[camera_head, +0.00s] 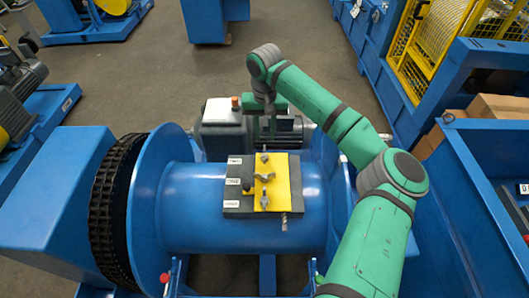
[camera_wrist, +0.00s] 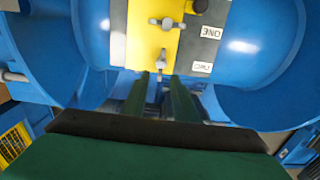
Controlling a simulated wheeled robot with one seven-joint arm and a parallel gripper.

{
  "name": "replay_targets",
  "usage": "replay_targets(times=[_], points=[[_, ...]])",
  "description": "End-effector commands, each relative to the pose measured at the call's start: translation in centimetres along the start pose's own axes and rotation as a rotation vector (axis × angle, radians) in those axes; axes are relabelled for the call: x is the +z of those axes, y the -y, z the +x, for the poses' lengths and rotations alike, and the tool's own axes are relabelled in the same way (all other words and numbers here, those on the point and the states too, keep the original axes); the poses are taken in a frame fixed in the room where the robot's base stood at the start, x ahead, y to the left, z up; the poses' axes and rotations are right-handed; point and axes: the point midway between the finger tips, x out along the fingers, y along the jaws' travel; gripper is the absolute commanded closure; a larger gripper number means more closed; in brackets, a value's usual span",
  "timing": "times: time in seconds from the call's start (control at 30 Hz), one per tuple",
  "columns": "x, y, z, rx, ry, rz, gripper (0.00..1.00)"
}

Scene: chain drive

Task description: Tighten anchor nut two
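A black and yellow plate (camera_head: 238,208) sits on top of the blue drum (camera_head: 190,195) and bears three small white labels. In the wrist view the label nearest my gripper appears to read TWO upside down (camera_wrist: 203,67); the one beyond reads ONE (camera_wrist: 211,32). Anchor nut two, a grey winged nut (camera_wrist: 162,60), stands on the yellow strip level with the nearest label. It is also at the plate's far end in the head view (camera_head: 265,158). My gripper (camera_wrist: 161,78) is open and empty. Its fingers are slightly apart, just short of the nut; contact cannot be told.
The middle winged nut (camera_head: 264,177) and another (camera_head: 265,199) stand on the strip, with a black knob (camera_head: 247,184) beside them. A black chain (camera_head: 108,195) wraps the left wheel. A grey motor (camera_head: 222,125) stands behind the drum, close to my gripper.

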Motion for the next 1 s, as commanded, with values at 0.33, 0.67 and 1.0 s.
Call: replay_targets(times=[0.33,0.67,1.0], points=[[0.1,0.3,6.0,-0.006,0.004,0.000,0.73],[0.1,0.3,9.7,-0.005,0.002,0.000,0.73],[0.1,-0.4,10.2,-0.005,0.001,0.009,0.73]])
